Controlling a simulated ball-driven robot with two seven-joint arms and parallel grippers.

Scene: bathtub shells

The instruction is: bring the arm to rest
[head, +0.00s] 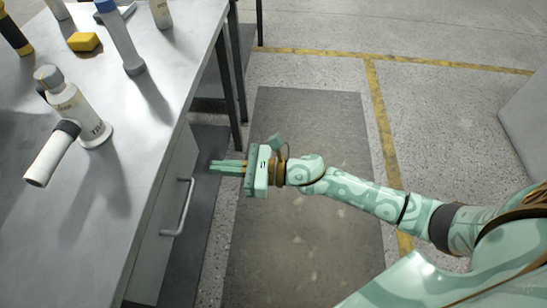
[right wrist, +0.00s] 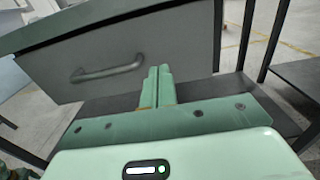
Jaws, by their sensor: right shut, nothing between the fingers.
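My right gripper (head: 228,167) is stretched out to the left from the right side of the head view, over the floor just right of the workbench. Its two fingers lie together, shut and empty. In the right wrist view the closed fingers (right wrist: 158,87) point toward the grey drawer front under the bench, apart from it as far as I can tell. My left gripper is not in view.
The metal workbench (head: 150,140) fills the left, with a drawer handle (head: 178,207) on its side.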

